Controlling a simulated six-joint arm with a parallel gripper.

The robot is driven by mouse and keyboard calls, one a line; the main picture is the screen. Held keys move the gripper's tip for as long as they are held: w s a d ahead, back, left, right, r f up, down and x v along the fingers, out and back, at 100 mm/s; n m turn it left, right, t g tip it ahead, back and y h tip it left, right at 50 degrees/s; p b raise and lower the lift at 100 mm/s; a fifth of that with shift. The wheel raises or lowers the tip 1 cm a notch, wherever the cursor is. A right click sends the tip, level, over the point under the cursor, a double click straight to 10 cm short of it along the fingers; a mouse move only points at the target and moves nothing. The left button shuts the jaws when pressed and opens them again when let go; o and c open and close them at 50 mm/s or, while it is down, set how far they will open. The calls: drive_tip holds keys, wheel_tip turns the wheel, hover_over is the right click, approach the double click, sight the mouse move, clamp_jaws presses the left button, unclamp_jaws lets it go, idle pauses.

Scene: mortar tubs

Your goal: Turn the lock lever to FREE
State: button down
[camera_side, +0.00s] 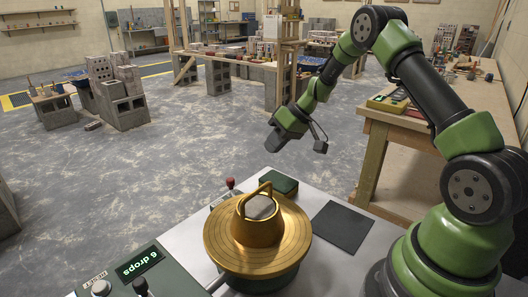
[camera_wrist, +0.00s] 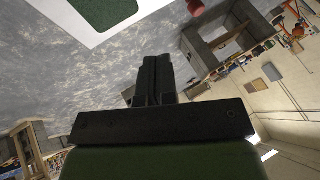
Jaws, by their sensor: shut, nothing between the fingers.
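A short lever with a red knob (camera_side: 230,184) stands at the far edge of the bench, behind the brass flow table (camera_side: 225,240). I cannot read any FREE mark beside it. A second lever with a black knob (camera_side: 140,285) stands by the green control box at the front left. My gripper (camera_side: 276,139) is in the air above and beyond the bench's far edge, up and right of the red knob and apart from it. In the wrist view its dark fingers (camera_wrist: 157,76) are together and empty. A red rounded thing (camera_wrist: 195,6) shows at the top there; I cannot tell if it is the knob.
A brass ring mould (camera_side: 262,208) with a raised handle stands on the flow table. A green pad (camera_side: 279,183) and a dark mat (camera_side: 342,227) lie on the bench. The control box display (camera_side: 138,264) reads "6 drops". A wooden table (camera_side: 385,130) stands right; the air around my gripper is clear.

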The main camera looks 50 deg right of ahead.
sight(233, 191)
drive_tip(key=x, duration=0.7)
drive_tip(key=shift+a+f, duration=0.2)
drive_tip(key=a, duration=0.2)
drive_tip(key=w+a, duration=0.1)
drive_tip(key=shift+a+f, duration=0.1)
drive_tip(key=shift+f, duration=0.25)
drive_tip(key=shift+a, duration=0.5)
